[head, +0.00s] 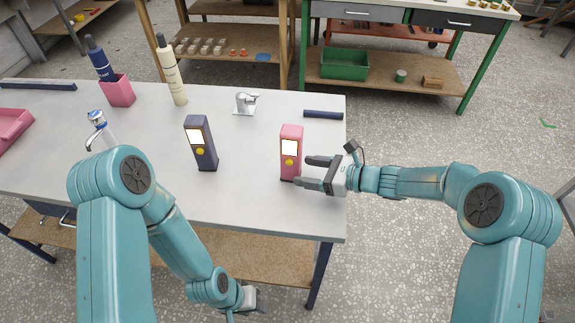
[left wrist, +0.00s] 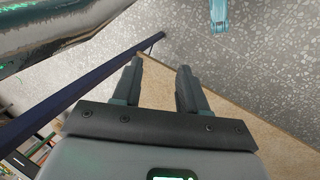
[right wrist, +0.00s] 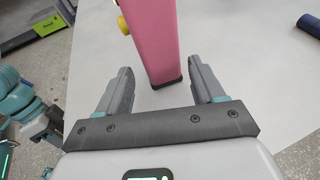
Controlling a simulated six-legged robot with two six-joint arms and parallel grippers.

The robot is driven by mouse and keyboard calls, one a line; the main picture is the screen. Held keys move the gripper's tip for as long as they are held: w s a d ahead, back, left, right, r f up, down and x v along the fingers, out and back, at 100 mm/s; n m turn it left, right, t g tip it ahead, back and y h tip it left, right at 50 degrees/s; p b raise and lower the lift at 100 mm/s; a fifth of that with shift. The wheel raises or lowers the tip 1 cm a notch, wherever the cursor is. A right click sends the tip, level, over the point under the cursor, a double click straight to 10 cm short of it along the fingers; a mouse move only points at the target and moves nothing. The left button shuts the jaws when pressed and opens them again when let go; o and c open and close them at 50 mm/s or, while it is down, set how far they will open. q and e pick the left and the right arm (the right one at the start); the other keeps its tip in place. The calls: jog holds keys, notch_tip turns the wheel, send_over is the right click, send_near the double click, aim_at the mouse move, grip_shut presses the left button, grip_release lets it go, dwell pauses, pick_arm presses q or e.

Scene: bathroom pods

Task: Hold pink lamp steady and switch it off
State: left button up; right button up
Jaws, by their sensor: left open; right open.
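The pink lamp (head: 291,153) stands upright near the right end of the table, with a bright white panel and a yellow button (head: 290,169) on its front. My right gripper (head: 306,171) is open, its fingers pointing left at the lamp's lower part. In the right wrist view the pink lamp (right wrist: 152,40) rises just beyond and between the open fingertips (right wrist: 160,80); I cannot tell if they touch it. My left gripper (left wrist: 160,72) is open and empty, low beside the table's front edge, over the lower shelf and floor.
A dark blue lamp (head: 201,143) with a lit panel stands left of the pink one. The tabletop (head: 250,205) in front is clear.

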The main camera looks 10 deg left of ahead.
aim_at(295, 170)
jog(key=b+x, duration=0.1)
jog(key=x, duration=0.2)
jog(key=shift+a+f+b, duration=0.15)
jog(key=shift+a+b, duration=0.05)
jog(key=shift+b, duration=0.1)
jog(key=shift+w+a, duration=0.2)
jog(key=shift+a, duration=0.2)
pick_arm(q)
jog(key=shift+a+x, duration=0.2)
jog(key=shift+x, duration=0.85)
jog(key=shift+s, duration=0.15)
pick_arm(e)
jog(key=c, duration=0.7)
pick_arm(q)
grip_shut()
